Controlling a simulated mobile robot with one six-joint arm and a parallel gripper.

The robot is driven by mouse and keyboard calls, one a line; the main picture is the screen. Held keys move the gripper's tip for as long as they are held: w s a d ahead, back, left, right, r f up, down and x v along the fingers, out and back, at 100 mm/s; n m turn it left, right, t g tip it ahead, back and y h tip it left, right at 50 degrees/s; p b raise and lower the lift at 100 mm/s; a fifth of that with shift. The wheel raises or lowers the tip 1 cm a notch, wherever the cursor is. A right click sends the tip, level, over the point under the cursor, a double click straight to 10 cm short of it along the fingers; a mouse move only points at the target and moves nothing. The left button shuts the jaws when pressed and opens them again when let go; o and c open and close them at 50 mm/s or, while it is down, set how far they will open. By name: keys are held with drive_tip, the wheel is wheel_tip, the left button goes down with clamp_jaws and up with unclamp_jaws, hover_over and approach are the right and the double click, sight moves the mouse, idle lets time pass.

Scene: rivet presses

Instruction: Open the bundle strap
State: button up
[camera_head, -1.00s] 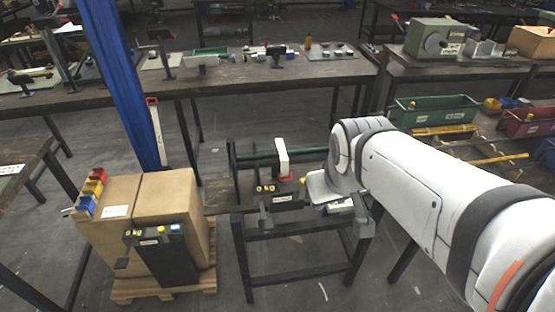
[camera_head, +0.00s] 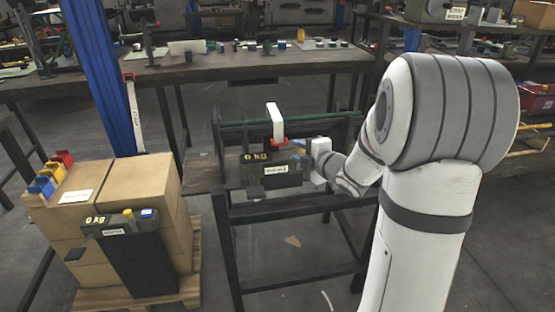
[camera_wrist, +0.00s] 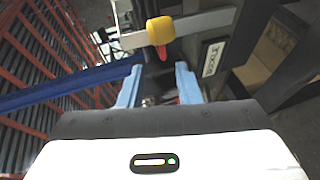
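Contact cannot be judged.
A dark stand (camera_head: 290,209) carries the unit. A long workbench (camera_head: 220,66) runs behind. The floor between boxes and stand is narrow.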

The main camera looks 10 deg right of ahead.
sight(281, 145)
drive_tip(key=x, duration=0.8)
drive_tip(key=shift+a+f+b, duration=0.2)
drive_tip(key=shift+b, duration=0.15)
drive_tip(key=shift+c, duration=0.4)
clamp_jaws()
